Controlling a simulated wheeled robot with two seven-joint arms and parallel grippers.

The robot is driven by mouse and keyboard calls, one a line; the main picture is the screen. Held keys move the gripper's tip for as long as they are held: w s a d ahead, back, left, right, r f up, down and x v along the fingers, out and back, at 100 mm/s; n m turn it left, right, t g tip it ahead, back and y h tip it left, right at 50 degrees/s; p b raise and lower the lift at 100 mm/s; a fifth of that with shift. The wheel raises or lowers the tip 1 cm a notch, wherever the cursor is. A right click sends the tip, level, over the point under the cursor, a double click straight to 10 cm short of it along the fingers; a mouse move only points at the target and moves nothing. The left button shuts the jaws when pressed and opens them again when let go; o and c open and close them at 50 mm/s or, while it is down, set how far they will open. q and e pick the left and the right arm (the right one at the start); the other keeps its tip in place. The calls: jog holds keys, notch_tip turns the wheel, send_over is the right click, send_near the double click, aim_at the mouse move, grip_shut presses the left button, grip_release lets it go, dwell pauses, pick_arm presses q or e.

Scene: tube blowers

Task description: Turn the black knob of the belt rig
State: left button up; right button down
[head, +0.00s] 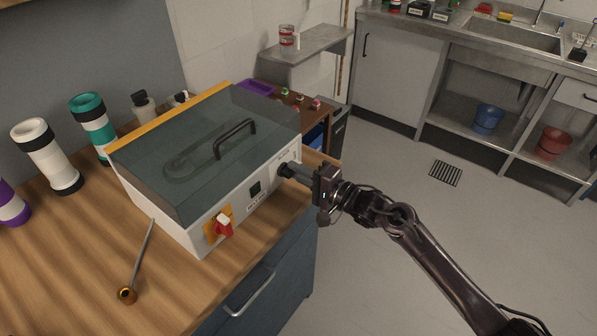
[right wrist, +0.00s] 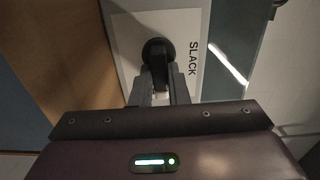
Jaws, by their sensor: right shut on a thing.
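The belt rig (head: 155,205) is a white box with a tinted clear lid and a black handle, standing on the wooden bench. Its black knob (head: 285,169) is on the front panel near the right end. In the right wrist view the knob (right wrist: 158,52) has a round base, beside the word "SLACK". My right gripper (head: 307,176) reaches the knob from the right. In the right wrist view its two fingers (right wrist: 160,82) are shut on the knob's grip, one on each side. My left gripper is not in view.
A red switch (head: 224,226) on a yellow plate and a black rocker (head: 255,189) are on the same panel. White (head: 47,157) and green (head: 93,122) cylinders stand left. The floor at right is clear.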

jog(key=n, duration=0.4)
jog(key=shift+r, duration=0.2)
jog(key=n, duration=0.4)
jog(key=shift+s+a+r, duration=0.1)
jog(key=shift+s+r, duration=0.05)
jog(key=shift+s, duration=0.05)
jog(key=n, duration=0.2)
jog(key=n+b, duration=0.1)
jog(key=n, duration=0.2)
jog(key=shift+s+a+r, duration=0.1)
jog(key=shift+s+a, duration=0.05)
jog(key=n, duration=0.1)
jog(key=n+b, duration=0.1)
jog(key=n, duration=0.1)
jog(key=n+b, duration=0.1)
jog(key=shift+s+a+r+n, duration=0.1)
jog(key=shift+s+a+n, duration=0.05)
jog(key=shift+s+n, duration=0.15)
jog(key=c, duration=1.4)
grip_release()
jog(key=shift+r, duration=0.1)
